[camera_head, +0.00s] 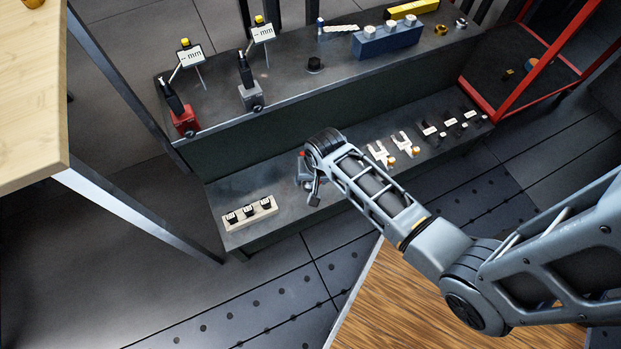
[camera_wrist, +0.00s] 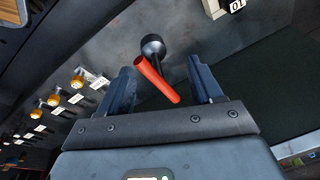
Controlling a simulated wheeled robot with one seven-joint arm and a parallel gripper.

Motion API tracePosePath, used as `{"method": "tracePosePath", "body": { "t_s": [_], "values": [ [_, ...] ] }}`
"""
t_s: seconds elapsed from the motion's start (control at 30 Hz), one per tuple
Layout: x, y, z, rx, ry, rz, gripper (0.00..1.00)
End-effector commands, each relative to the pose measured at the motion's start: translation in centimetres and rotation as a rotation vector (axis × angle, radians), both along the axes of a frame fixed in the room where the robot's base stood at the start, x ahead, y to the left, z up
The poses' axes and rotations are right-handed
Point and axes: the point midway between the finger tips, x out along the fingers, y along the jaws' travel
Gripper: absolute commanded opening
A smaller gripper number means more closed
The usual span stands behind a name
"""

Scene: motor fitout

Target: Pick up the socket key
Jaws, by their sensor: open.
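In the wrist view a tool with a red handle (camera_wrist: 157,80) and a round black head (camera_wrist: 153,46) stands on the dark metal shelf; I take it to be the socket key. My gripper (camera_wrist: 160,66) is open, with one dark finger on each side of the tool. The red handle reaches back between the fingers, and neither finger visibly touches it. In the head view my arm hides most of the gripper and tool; only a small red part (camera_head: 302,166) shows beside my wrist on the lower shelf.
On the lower shelf (camera_head: 290,208), a pale block with three black pieces (camera_head: 250,212) stands left, and labelled orange-tipped pieces (camera_head: 405,144) right. A red-framed case (camera_head: 535,70) stands far right.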

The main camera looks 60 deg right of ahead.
Motion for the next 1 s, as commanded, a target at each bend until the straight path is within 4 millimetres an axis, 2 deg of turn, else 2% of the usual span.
{"method": "tracePosePath", "body": {
  "t_s": [0.03, 0.13, 0.3, 0.4, 0.87, 1.0],
  "values": [
    [1.2, -1.1, -0.9, 0.018, 0.029, -0.035, 0.65],
    [2.4, -2.6, -1.3, 0.053, 0.091, -0.095, 0.65],
    [3.7, -4.8, -1.6, 0.084, 0.166, -0.177, 0.65],
    [4.0, -5.4, -1.6, 0.092, 0.188, -0.202, 0.65],
    [3.8, -5.6, -5.0, 0.096, 0.197, -0.211, 0.65],
    [3.3, -5.5, -7.1, 0.096, 0.199, -0.211, 0.65]
  ]
}}
